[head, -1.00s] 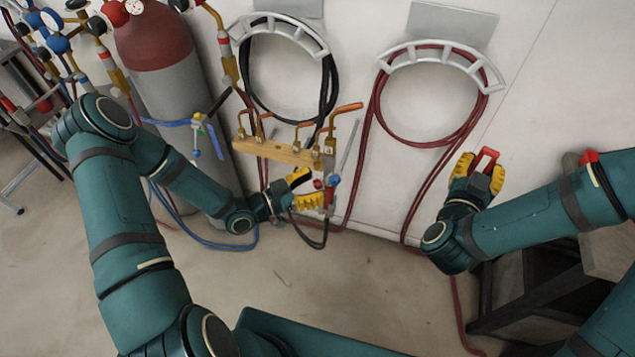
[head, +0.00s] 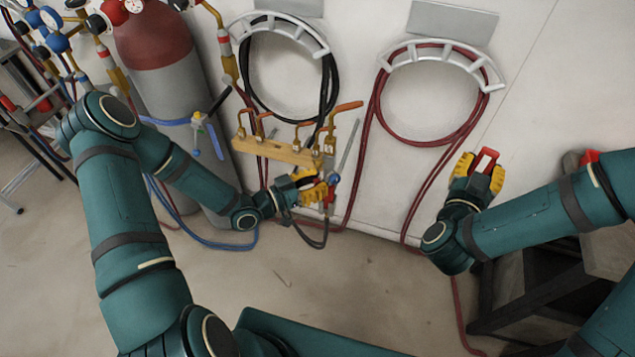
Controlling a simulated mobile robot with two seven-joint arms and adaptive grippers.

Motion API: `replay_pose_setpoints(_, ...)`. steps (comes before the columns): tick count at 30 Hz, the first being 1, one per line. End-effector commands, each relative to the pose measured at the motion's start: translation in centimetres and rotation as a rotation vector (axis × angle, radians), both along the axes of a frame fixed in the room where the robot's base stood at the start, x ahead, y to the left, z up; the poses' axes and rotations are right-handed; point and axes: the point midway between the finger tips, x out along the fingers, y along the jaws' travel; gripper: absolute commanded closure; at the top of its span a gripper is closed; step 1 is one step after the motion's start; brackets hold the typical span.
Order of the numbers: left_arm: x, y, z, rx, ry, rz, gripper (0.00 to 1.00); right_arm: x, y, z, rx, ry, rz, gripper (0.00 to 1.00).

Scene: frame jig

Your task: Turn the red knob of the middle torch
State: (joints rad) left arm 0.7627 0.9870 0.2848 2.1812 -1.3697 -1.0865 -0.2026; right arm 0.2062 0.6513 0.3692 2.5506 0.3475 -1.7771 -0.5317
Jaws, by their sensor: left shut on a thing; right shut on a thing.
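Brass torches with bent tips (head: 345,107) hang at a wooden rack (head: 272,151) on the wall. One torch hangs at the rack's right end, with a blue knob (head: 333,179) and a red knob (head: 329,197) low on its body. My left gripper (head: 319,188) reaches it from the left, its yellow fingers shut on the red knob, which they partly hide. I cannot tell clearly which torch in the row this is. My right gripper (head: 483,172) is off to the right, pointing up, shut on a red object (head: 486,158) between its yellow fingers.
A grey gas cylinder with a dark red top (head: 152,38) stands behind my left arm. A black hose (head: 327,85) and a red hose (head: 373,115) hang coiled on wall brackets. A dark bench (head: 533,285) stands at the lower right. The floor in the middle is clear.

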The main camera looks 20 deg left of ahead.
Motion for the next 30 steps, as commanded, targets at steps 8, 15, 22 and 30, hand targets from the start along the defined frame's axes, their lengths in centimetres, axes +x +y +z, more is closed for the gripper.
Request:
replay_pose_setpoints(8,0.04,0.02,-0.09,-0.162,0.169,0.0,1.0,0.0,0.0,-0.92,0.0,0.0,0.0,0.8)
replay_pose_setpoints(15,0.06,0.03,-0.01,-0.193,0.201,0.0,1.0,0.0,0.0,-0.94,0.0,0.0,0.0,0.8)
replay_pose_setpoints(22,0.07,0.03,0.0,-0.193,0.2,0.0,0.53,0.0,0.0,-0.93,0.0,0.0,0.0,0.8)
replay_pose_setpoints(30,0.06,0.04,-0.01,-0.192,0.2,0.0,0.43,0.0,0.0,-0.93,0.0,0.0,0.0,0.8)
